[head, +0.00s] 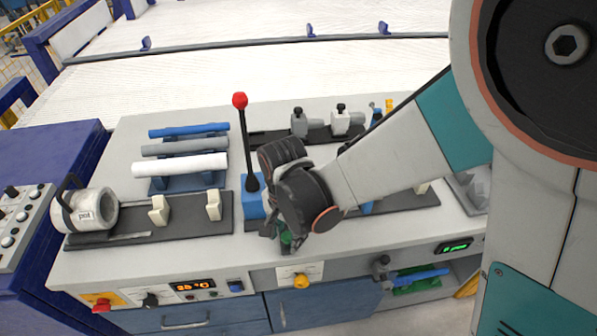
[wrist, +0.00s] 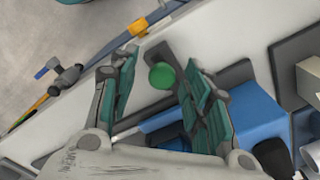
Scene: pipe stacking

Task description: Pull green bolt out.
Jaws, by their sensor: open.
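The green bolt (wrist: 162,76) shows in the wrist view as a round green head on a dark plate, beside a blue block (wrist: 250,115). My gripper (wrist: 160,72) is open, with one finger on each side of the bolt head and visible space between the fingers and the head. In the head view my gripper (head: 283,236) points down at the front edge of the bench, and a bit of the green bolt (head: 286,238) shows between its fingers. The bolt's shaft is hidden.
A black lever with a red knob (head: 240,100) stands upright just left of my gripper. Blue, grey and white pipes (head: 180,166) lie on a rack at the left. A yellow knob (head: 301,281) sits on the bench front below. Clamps (head: 340,121) stand behind.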

